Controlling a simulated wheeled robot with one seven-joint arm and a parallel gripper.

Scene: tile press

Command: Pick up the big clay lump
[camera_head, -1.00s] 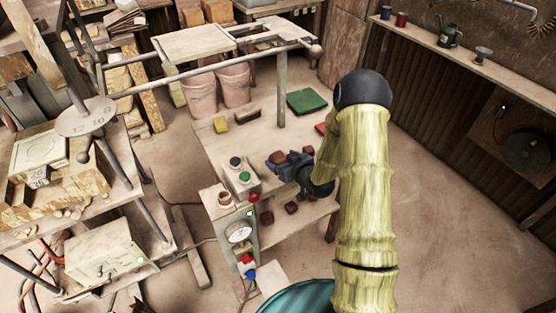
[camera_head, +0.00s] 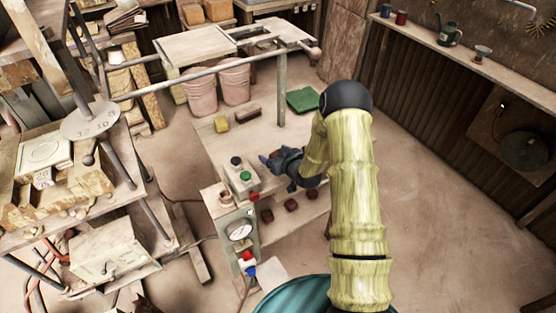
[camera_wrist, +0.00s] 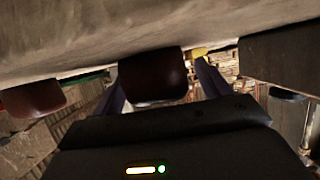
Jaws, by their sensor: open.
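A big dark reddish-brown clay lump (camera_wrist: 152,76) shows in the wrist view, which looks upside down, with the tabletop above. My gripper (camera_wrist: 158,68) is open, with one finger on each side of this lump in the picture. Narrow gaps show beside it, and I cannot tell how deep it sits between the fingers. A second, smaller-looking reddish lump (camera_wrist: 32,98) lies to the left. In the head view my gripper (camera_head: 272,160) is low over the table, right of the button box. My gripper and arm hide the lumps on the tabletop there.
The button box (camera_head: 240,178) stands close left of my gripper.

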